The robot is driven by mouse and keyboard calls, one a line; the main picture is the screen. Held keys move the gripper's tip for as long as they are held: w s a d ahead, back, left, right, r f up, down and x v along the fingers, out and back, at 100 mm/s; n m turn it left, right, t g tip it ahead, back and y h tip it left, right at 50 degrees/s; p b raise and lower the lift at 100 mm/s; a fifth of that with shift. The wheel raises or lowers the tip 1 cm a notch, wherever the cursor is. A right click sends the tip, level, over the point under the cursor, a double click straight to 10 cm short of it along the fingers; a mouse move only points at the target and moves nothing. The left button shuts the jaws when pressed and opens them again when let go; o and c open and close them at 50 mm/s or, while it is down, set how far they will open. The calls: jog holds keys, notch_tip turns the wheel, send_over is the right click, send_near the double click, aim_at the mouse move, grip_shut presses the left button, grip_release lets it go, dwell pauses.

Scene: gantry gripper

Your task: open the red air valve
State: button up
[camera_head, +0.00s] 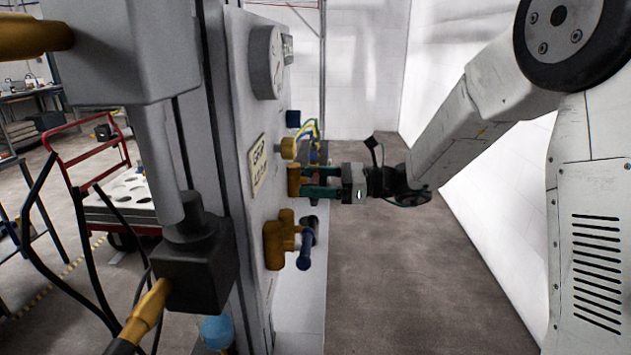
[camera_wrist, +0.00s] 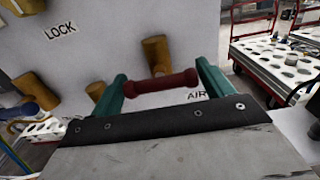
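The red air valve's handle (camera_wrist: 162,83) is a short dark red bar in front of a brass body (camera_wrist: 157,54), above the word AIR on the pale panel. My gripper (camera_wrist: 163,82) has its two green fingers at the two ends of this bar, and I see no clear gap at either end. The bar lies across the space between the fingers. In the head view my gripper (camera_head: 308,181) reaches the panel from the right at a brass fitting (camera_head: 293,180); the red handle is hidden there.
A blue-handled brass valve (camera_head: 280,240) is below my gripper on the panel (camera_head: 262,215). Yellow and blue hoses (camera_head: 312,135) are just above. A grey gauge (camera_head: 265,62) is higher up. A red cart (camera_wrist: 275,62) shows at right in the wrist view. The aisle floor (camera_head: 380,270) is clear.

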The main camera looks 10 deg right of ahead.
jog(key=shift+n, duration=0.4)
jog(key=n, duration=0.4)
jog(key=shift+n, duration=0.4)
jog(key=n, duration=0.4)
jog(key=shift+n, duration=0.3)
jog(key=o, duration=0.7)
jog(key=shift+c, duration=0.2)
jog(key=s+d, duration=0.1)
jog(key=d, duration=0.6)
jog(key=shift+s+d, duration=0.25)
jog(key=shift+d, duration=0.1)
